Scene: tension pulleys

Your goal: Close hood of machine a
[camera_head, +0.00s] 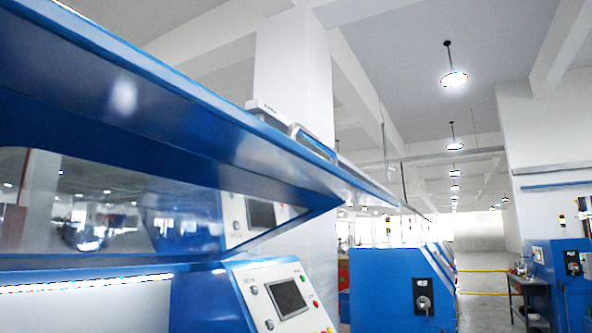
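A blue machine hood (200,115) is raised and fills the upper left of the head view, its long edge running from the top left down toward the middle. A metal handle (313,141) sits on that edge. Under the hood is a transparent window panel (120,215), with a lit white strip (80,284) below it. The machine's control panel (285,298), with a screen and buttons, stands below the hood's right end. No label shows which machine this is. Neither of my grippers is in view.
Another blue machine (385,290) stands beyond the control panel. A further blue machine (572,285) is at the far right, with a small table (530,282) beside it. A white pillar (293,70) rises behind the hood. An aisle with yellow floor lines lies between the machines.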

